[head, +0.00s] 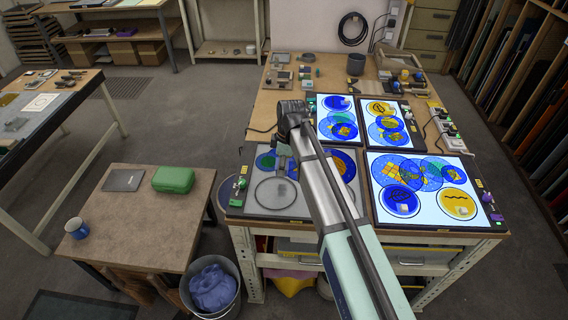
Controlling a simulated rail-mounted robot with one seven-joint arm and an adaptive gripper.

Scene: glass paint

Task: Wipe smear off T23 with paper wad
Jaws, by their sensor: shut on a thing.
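My gripper (283,163) points down over the unlit front-left glass panel (255,207), partly hidden by my own arm. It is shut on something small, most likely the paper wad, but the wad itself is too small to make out. This panel looks grey and has blue and green discs and a dark ring outline. Three lit panels stand beside and behind it: a front-right panel (426,166), a back-middle panel (322,132) and a back-right panel (406,142). No label reading T23 is legible, and I cannot make out the smear.
A low table (135,245) at left holds a green case (173,180), a dark flat slab (124,180) and a blue mug (77,228). A bin (238,270) with a blue bag stands below. Small tools and a dark pot (356,64) crowd the bench's back.

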